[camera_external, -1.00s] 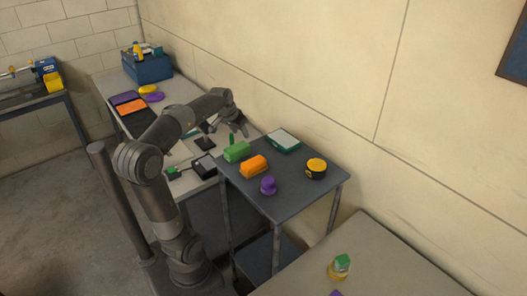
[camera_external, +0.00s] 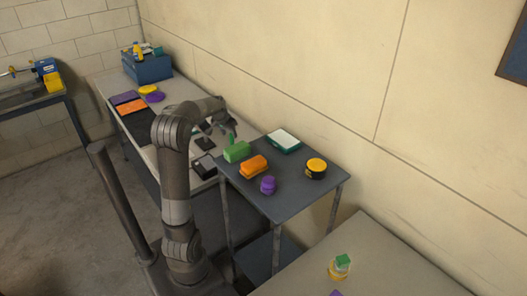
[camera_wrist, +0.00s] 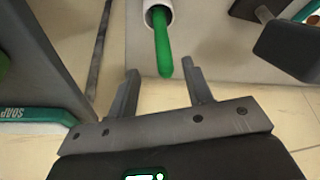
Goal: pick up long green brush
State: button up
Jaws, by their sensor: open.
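The long green brush (camera_wrist: 163,45) shows in the wrist view as a green handle sticking out of a white cylindrical holder (camera_wrist: 148,10). Its other end is hidden in the holder. In the external view the green handle (camera_external: 231,138) is a small upright shape beside the dark side table. My gripper (camera_wrist: 161,73) is open, with the handle's tip in line with the gap between the two fingers. I cannot tell the exact depth between them. In the external view my gripper (camera_external: 225,125) is above the long bench, close to the handle.
The dark side table (camera_external: 300,195) bears a green block (camera_external: 237,151), an orange block (camera_external: 254,166), a purple item (camera_external: 267,184), a yellow-topped round tin (camera_external: 316,168) and a white-and-teal box (camera_external: 284,141). Dark objects lie on the bench. The wall runs behind.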

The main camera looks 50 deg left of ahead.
aim_at(232, 139)
jog(key=x, duration=0.6)
jog(key=shift+w+a+f, duration=0.15)
jog(key=shift+a+f, duration=0.15)
jog(key=shift+f, duration=0.05)
grip_shut()
